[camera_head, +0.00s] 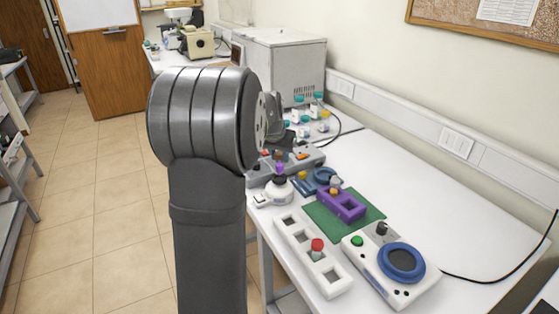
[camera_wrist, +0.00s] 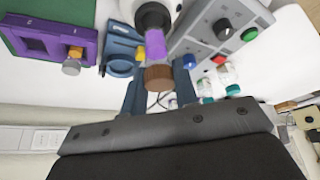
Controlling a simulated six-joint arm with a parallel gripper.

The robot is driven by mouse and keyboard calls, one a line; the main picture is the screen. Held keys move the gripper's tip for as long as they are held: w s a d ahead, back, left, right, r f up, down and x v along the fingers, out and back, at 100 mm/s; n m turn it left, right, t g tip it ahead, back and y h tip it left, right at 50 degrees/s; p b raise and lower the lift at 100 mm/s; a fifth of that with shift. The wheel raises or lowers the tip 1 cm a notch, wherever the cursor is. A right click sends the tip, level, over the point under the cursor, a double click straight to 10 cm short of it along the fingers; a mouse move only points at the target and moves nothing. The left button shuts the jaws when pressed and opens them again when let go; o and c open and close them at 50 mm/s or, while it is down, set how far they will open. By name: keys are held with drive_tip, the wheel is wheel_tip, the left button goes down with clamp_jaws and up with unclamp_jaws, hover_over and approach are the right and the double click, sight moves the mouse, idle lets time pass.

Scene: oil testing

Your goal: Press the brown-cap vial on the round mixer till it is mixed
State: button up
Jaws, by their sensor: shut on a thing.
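The brown-cap vial (camera_wrist: 158,76) has a purple body and stands with its lower end at the black cup of the round mixer (camera_wrist: 153,17). My gripper (camera_wrist: 160,86) is shut on the vial, with one dark finger on either side of the brown cap. In the head view the vial (camera_head: 280,168) is upright on top of the white round mixer (camera_head: 278,191), near the table's left edge. My arm hides most of the gripper there. I cannot tell how deep the vial sits in the cup or whether its contents are mixed.
A grey box with buttons (camera_wrist: 222,28) is close beside the mixer. A purple holder (camera_head: 345,205) on a green mat (camera_head: 318,222), a white rack with a red-cap vial (camera_head: 317,246), and a device with a blue ring (camera_head: 402,262) stand nearer. Several vials stand behind.

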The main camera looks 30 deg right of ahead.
drive_tip(key=shift+r, duration=1.95)
